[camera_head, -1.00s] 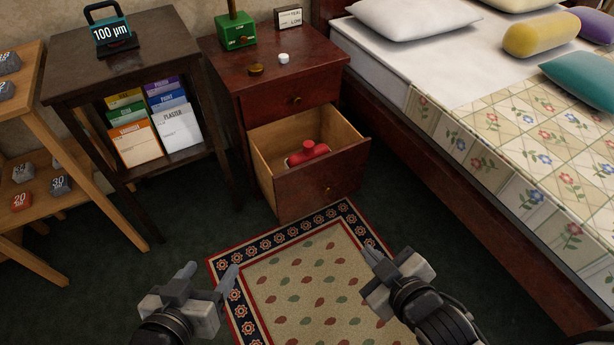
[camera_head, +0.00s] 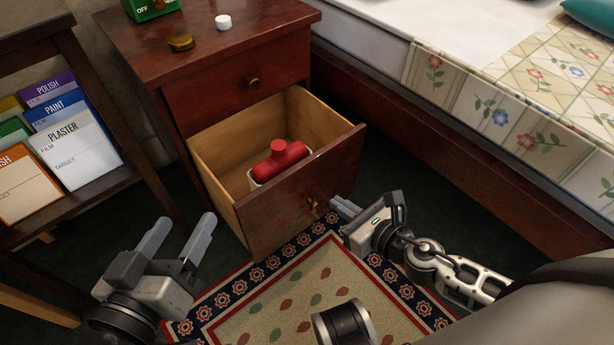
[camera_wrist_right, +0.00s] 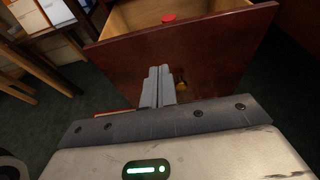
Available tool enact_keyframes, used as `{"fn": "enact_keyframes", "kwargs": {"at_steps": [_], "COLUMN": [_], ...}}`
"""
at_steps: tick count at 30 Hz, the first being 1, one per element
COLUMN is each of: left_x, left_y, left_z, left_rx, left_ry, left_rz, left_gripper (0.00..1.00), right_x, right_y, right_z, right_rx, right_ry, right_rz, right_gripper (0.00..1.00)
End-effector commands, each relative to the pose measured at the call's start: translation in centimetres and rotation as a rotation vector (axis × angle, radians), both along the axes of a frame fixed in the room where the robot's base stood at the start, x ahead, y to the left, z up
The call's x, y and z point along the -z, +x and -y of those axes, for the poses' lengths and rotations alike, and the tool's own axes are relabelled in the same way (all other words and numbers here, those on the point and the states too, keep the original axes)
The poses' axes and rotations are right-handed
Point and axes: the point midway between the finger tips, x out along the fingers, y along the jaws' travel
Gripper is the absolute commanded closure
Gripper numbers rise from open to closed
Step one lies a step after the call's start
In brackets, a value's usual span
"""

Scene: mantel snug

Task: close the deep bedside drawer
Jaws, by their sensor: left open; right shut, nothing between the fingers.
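The deep bedside drawer (camera_head: 290,204) is pulled well out of the lower part of the dark red nightstand (camera_head: 215,55). The drawer front has a small brass knob (camera_head: 311,203); the front also fills the top of the right wrist view (camera_wrist_right: 215,60). My right gripper (camera_head: 337,203) is shut and empty, its fingertips close to the drawer front beside the knob; I cannot tell whether they touch.
The bed frame (camera_head: 450,160) stands to the right of the nightstand. A dark side table with upright cards (camera_head: 75,150) stands to the left. A patterned rug (camera_head: 300,300) lies in front of the drawer. A white cap (camera_head: 223,22) and a brass disc (camera_head: 180,43) sit on top.

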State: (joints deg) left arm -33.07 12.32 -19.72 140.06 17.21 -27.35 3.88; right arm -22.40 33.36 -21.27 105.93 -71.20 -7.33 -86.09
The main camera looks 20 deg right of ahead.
Motion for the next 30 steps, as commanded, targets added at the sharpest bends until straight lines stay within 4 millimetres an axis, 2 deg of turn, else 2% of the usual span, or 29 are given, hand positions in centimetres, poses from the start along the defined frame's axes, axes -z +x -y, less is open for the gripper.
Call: {"fn": "enact_keyframes", "kwargs": {"at_steps": [1,9,15,21,30], "left_x": [0.0,0.2,0.0,0.0,0.2], "left_y": [0.0,0.0,0.0,0.0,0.0], "left_z": [0.0,0.0,-0.1,-0.1,-0.1], "left_rx": [-0.001,0.000,-0.002,-0.002,-0.002], "left_ry": [0.006,0.004,0.015,0.017,0.018], "left_rz": [-0.001,-0.001,0.000,0.000,-0.003], "left_gripper": [0.37,0.37,0.37,0.37,0.37], "right_x": [0.1,2.0,1.9,2.0,2.0], "right_y": [1.2,6.3,8.9,9.8,9.9], "right_z": [-0.3,-2.3,-3.2,-3.6,-3.6], "right_rx": [0.002,0.002,0.002,0.002,0.002], "right_ry": [0.001,0.004,0.004,0.004,0.004], "right_rz": [0.004,0.003,0.002,0.000,-0.002], "right_gripper": [1.00,1.00,1.00,1.00,1.00]}}
